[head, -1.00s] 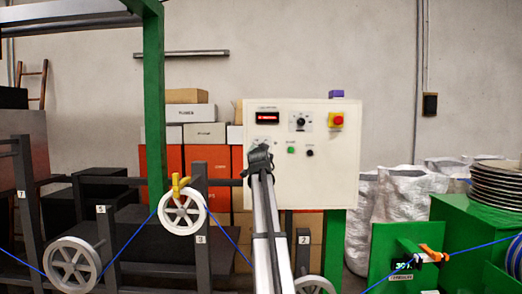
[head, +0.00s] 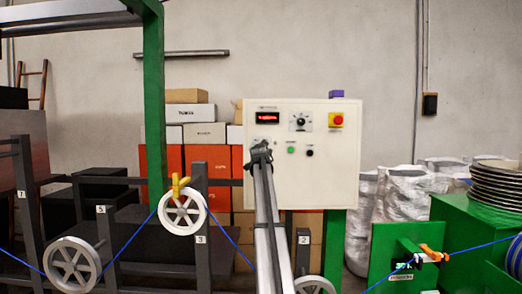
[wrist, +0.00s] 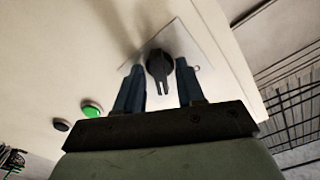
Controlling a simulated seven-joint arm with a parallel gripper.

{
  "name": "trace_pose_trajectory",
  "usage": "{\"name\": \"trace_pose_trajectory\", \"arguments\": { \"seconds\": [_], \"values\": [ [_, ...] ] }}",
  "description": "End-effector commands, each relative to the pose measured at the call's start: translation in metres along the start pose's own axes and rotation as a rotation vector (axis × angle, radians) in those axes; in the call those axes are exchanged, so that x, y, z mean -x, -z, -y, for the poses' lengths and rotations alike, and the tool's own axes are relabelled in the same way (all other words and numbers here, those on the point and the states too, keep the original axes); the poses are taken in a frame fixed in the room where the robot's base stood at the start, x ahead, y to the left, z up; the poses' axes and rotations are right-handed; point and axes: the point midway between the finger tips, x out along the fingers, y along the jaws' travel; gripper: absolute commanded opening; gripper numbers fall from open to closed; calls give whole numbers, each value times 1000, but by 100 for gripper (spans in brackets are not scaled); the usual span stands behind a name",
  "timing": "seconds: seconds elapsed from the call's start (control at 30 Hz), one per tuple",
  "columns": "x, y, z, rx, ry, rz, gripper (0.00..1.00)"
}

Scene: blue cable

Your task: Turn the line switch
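A white control panel (head: 344,165) stands upright ahead. In the wrist view a black rotary switch knob (wrist: 160,66) sits on a pale square plate (wrist: 187,47) on its face. My gripper (wrist: 159,88) is open, with one finger on each side of the knob and a visible gap to each. In the head view my gripper (head: 259,150) covers most of this lower-left switch. Another black rotary switch (head: 300,121) sits above and to the right. I cannot tell from labels which is the line switch.
A green button (head: 291,150) and a black button (head: 310,152) lie right of my gripper in the head view. Above are a red display (head: 267,118) and a red emergency button (head: 336,119). A yellow-clamped pulley (head: 182,211) with blue cable stands to the left.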

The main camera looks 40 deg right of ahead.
Motion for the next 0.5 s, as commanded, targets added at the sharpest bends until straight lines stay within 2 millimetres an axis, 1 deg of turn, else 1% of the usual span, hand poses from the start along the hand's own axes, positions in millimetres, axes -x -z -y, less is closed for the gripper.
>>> {"name": "trace_pose_trajectory", "arguments": {
  "seconds": [0.27, 0.5],
  "values": [
    [-2, 0, 0, 0, 0, 0, 38],
    [-1, 0, 0, 0, 0, 0, 15]
  ]
}}
